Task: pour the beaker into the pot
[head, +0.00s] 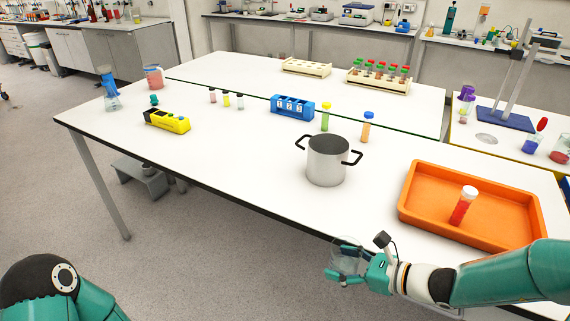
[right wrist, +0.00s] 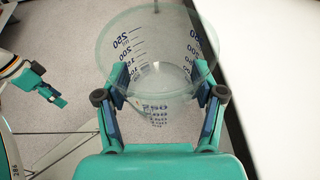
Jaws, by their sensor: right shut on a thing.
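The pot (head: 326,168) is steel with two black handles. It stands upright and open on the white table, near its front edge. My right gripper (head: 355,268) is shut on the clear beaker (head: 345,256), in front of the table edge and nearer to me than the pot. In the right wrist view, the gripper's fingers (right wrist: 160,100) hold the beaker (right wrist: 157,50) from both sides. Its blue scale shows, and I make out no coloured liquid in it. My left gripper (right wrist: 52,96) shows small at the left of the right wrist view; its jaw opening is unclear.
An orange tray (head: 420,213) with a red tube (head: 463,206) lies right of the pot. A green vial (head: 325,117) and an orange vial (head: 366,127) stand behind the pot. A blue rack (head: 292,107) is further back.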

